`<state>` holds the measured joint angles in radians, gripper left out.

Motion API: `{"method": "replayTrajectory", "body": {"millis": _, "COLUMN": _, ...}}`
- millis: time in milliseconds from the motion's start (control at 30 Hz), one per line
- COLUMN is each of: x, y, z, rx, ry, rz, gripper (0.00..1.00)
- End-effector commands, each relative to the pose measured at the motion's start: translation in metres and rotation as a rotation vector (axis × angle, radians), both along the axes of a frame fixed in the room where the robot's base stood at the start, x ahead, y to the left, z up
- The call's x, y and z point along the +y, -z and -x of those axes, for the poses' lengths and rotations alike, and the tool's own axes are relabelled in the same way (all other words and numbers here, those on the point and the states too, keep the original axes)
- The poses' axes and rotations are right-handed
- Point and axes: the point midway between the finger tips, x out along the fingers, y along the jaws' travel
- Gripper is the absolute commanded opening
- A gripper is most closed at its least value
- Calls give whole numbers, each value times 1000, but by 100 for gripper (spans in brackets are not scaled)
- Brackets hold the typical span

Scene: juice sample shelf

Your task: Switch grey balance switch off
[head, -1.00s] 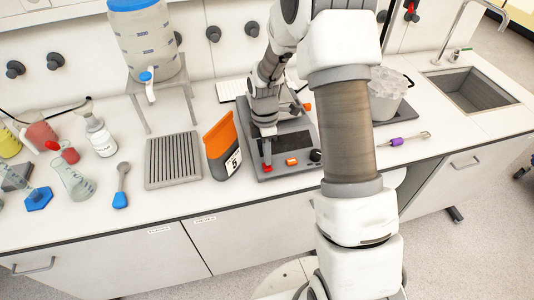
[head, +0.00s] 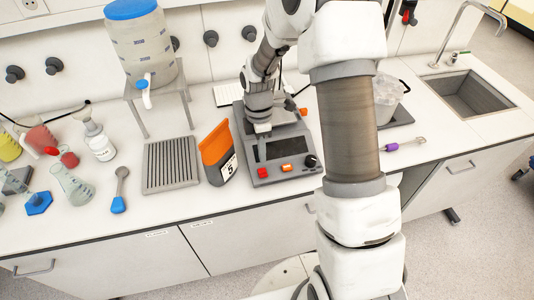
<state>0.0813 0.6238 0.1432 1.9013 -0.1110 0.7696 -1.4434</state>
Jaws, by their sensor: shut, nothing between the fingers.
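The grey balance (head: 296,181) stands on the bench in the middle of the head view. Its front edge carries a red button or switch (head: 262,172), an orange rocker-like switch (head: 287,167) and a black knob (head: 311,161). I cannot tell from here which way any switch is set. A dark panel (head: 280,149) lies behind these controls. My gripper (head: 262,128) points down over the rear left part of the balance, behind the red control and apart from it. It is shut and empty. My arm hides part of the balance's right side.
An orange container marked 5 (head: 217,150) stands close to the balance's left side. A ribbed grey tray (head: 171,163) lies further left. A clear tub (head: 388,98) and a purple-handled tool (head: 405,144) are on the right, near the sink (head: 470,95).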

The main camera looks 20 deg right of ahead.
Motion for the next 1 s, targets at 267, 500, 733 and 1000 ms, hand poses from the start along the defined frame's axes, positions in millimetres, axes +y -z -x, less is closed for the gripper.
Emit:
{"method": "replayTrajectory", "body": {"millis": 267, "x": 1, "y": -59, "z": -26, "rx": -7, "ry": 0, "rz": -1, "gripper": 0}}
{"method": "replayTrajectory", "body": {"millis": 500, "x": 1, "y": -89, "z": -37, "rx": -2, "ry": 0, "rz": 0, "gripper": 0}}
{"method": "replayTrajectory", "body": {"millis": 733, "x": 1, "y": -95, "z": -39, "rx": 0, "ry": 0, "rz": 0, "gripper": 0}}
{"method": "replayTrajectory", "body": {"millis": 1000, "x": 1, "y": -95, "z": -39, "rx": -1, "ry": 0, "rz": 0, "gripper": 0}}
